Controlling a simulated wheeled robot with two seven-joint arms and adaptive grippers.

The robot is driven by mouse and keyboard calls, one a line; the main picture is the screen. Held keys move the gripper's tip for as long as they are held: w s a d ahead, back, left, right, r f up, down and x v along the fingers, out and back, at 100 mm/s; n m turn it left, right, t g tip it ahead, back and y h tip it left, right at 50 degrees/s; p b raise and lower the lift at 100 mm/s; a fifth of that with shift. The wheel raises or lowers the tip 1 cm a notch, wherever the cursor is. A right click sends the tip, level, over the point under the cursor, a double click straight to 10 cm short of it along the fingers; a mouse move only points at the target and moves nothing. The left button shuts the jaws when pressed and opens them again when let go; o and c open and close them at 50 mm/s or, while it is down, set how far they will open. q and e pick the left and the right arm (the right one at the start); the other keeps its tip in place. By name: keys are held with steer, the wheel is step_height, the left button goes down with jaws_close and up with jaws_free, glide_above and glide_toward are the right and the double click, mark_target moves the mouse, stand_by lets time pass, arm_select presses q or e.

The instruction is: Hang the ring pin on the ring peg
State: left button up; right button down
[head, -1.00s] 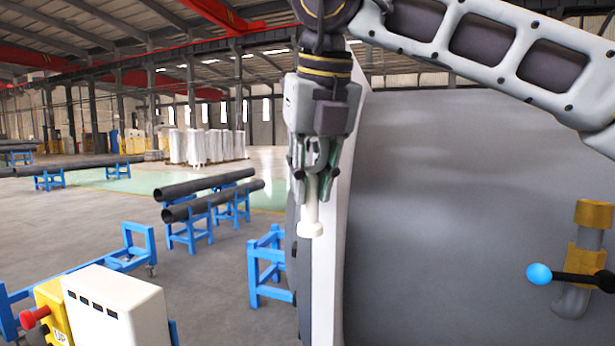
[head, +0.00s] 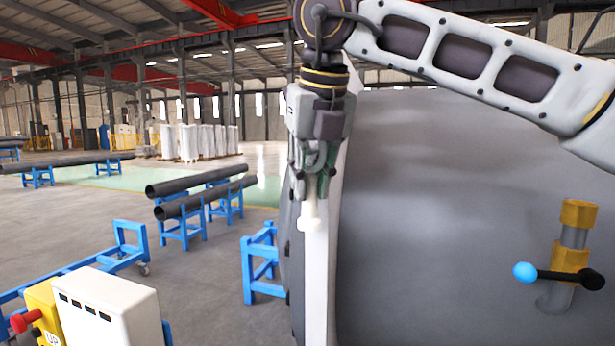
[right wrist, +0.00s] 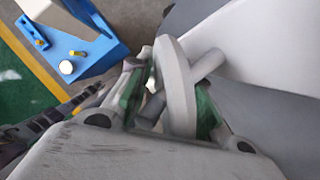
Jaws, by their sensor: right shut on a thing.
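The ring pin (head: 311,216) is a pale off-white pin with a wider end, pointing down below my right gripper (head: 312,188). My right gripper is shut on it. In the head view the pin overlaps the white flange edge (head: 317,285) of the large grey shell; I cannot tell whether they touch. I cannot make out the ring peg clearly. My left gripper is not in view.
The grey shell (head: 430,200) fills the right side. A yellow-banded fitting (head: 575,240) with a black lever and blue ball stands out at its right. Blue stands (head: 262,265) and a white control box (head: 110,310) are at the left.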

steer(key=shift+w+d+f+b, duration=0.15)
steer(key=shift+w+f+b, duration=0.2)
steer(key=shift+f, duration=0.85)
steer(key=c, duration=1.2)
jaws_free()
steer(key=shift+r, duration=0.1)
steer(key=shift+v, duration=0.8)
steer(key=v, duration=1.1)
steer(key=shift+r, duration=0.4)
